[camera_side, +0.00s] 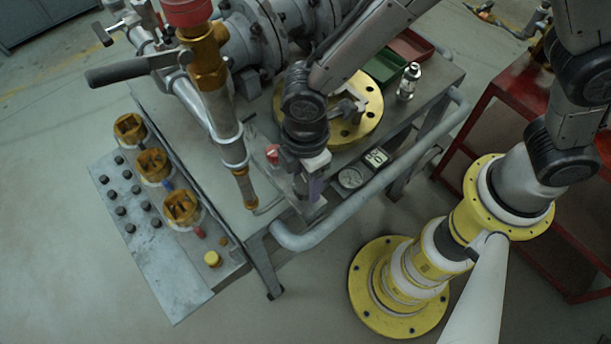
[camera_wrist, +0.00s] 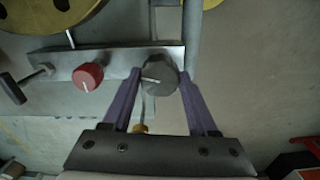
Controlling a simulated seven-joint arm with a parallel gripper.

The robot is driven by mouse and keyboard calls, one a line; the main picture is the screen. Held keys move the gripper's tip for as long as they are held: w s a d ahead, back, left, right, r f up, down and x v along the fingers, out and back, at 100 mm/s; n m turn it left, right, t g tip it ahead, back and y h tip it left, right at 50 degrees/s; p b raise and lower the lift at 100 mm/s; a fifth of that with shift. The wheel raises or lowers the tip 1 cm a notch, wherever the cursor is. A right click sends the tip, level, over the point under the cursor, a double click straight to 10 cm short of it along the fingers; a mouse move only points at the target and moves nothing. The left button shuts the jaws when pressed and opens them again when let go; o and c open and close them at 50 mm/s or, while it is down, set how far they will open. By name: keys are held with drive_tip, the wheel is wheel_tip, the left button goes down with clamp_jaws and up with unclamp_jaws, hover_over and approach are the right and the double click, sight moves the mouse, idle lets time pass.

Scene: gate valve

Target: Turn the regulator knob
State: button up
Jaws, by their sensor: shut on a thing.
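A dark grey round knob (camera_wrist: 158,74) with a white pointer line sits at the right end of a grey metal bar (camera_wrist: 118,59) in the wrist view. The line points roughly left. My gripper (camera_wrist: 161,80) has its two purple fingers on either side of this knob and is shut on it. A red knob (camera_wrist: 88,77) with a white line sits to the left on the same bar, clear of the fingers. In the side view the red knob (camera_side: 272,152) shows left of my gripper (camera_side: 314,190); the grey knob is hidden there.
A gauge (camera_side: 351,177) and a small display (camera_side: 376,157) lie right of my gripper. A table rail (camera_side: 335,230) runs close in front. A yellow flange (camera_side: 365,120) is behind. A long lever (camera_side: 130,69) and brass-fitted pipe stand left.

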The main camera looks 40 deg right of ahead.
sight(306, 182)
drive_tip(key=m, duration=0.4)
drive_tip(key=shift+m, duration=0.3)
drive_tip(key=m, duration=0.4)
drive_tip(key=shift+m, duration=0.3)
drive_tip(key=m, duration=0.4)
drive_tip(key=shift+m, duration=2.5)
drive_tip(key=shift+r, duration=0.1)
drive_tip(key=o, duration=1.4)
drive_tip(key=shift+c, duration=0.2)
wheel_tip(306, 182, up, 14)
